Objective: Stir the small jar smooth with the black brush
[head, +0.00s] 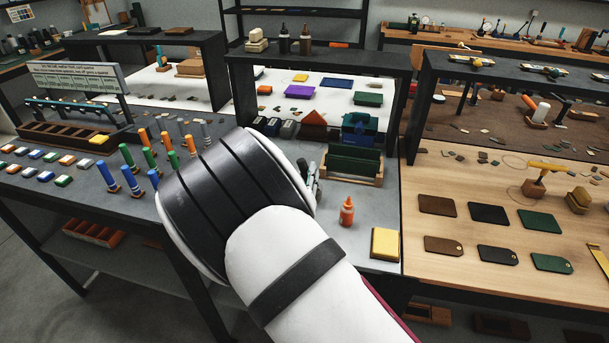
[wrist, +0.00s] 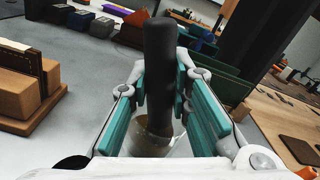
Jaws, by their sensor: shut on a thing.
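My gripper (wrist: 161,88) is shut on the black brush (wrist: 160,60) and holds it nearly upright between its teal-padded fingers. The brush's lower end reaches down to the small jar (wrist: 153,145), which looks like glass with brownish contents. The brush tip seems to be inside the jar's mouth, but the fingers and wrist hide part of it. In the head view my arm covers the jar and brush, and only a bit of my gripper (head: 312,178) shows past the wrist.
An orange bottle (head: 347,211) and a yellow block (head: 385,243) stand to the right on the grey table. A green bin in a wooden frame (head: 352,178) is behind them. Several stamps with coloured handles stand left. A wooden bench (head: 470,285) adjoins at right.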

